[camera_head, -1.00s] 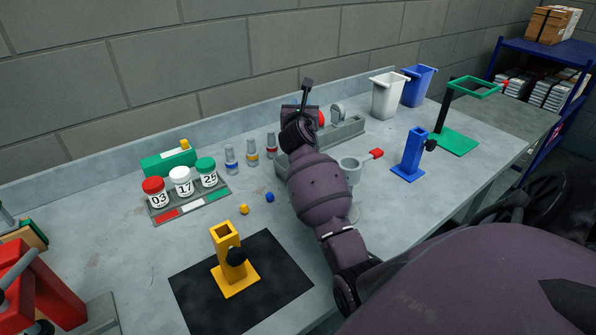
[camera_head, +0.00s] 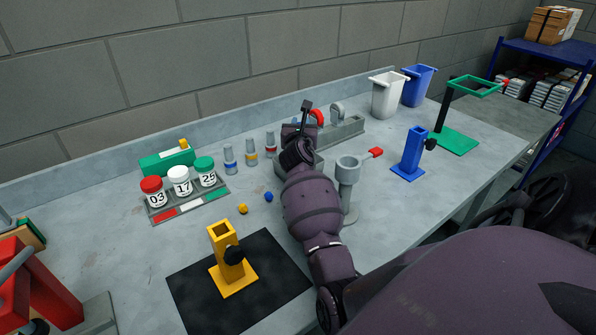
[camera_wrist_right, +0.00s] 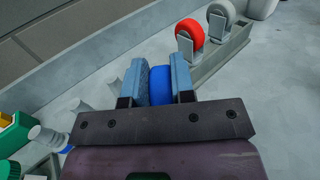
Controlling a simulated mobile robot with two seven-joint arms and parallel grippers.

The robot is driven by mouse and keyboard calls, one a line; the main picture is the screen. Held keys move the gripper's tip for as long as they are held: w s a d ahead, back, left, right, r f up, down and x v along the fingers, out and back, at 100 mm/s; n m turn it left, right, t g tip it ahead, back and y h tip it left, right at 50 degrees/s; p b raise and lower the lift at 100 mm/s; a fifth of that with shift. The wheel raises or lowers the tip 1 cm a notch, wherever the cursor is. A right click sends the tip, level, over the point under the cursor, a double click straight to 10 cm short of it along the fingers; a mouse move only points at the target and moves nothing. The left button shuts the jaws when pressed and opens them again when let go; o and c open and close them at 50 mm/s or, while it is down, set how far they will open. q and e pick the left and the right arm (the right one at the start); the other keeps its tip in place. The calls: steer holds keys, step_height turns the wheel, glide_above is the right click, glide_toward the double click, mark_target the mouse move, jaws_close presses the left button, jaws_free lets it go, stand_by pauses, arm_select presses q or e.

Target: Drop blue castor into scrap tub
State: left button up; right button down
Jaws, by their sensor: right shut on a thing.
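My right gripper (camera_wrist_right: 160,75) is shut on the blue castor (camera_wrist_right: 160,88), which shows as a blue rounded piece between the two light-blue fingers in the right wrist view. In the head view the wrist hides most of the gripper and castor, at the back of the bench left of the red castor. I cannot tell whether the castor is clear of its rack. A white tub (camera_head: 388,96) and a blue tub (camera_head: 418,86) stand at the back right, well away from the gripper; no label shows which is the scrap tub. My left gripper is out of view.
A grey rack (camera_head: 347,130) holds a red castor (camera_head: 317,117) and a grey castor (camera_head: 338,111). A grey cup stand (camera_head: 348,165) is right of my forearm. A blue stand (camera_head: 410,160) and green stand (camera_head: 455,140) stand farther right. Lidded jars (camera_head: 180,182) are left.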

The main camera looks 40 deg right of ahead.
steer(key=c, duration=0.9)
jaws_free()
steer(key=v, duration=1)
steer(key=shift+s+a, duration=0.25)
steer(key=shift+s, duration=0.05)
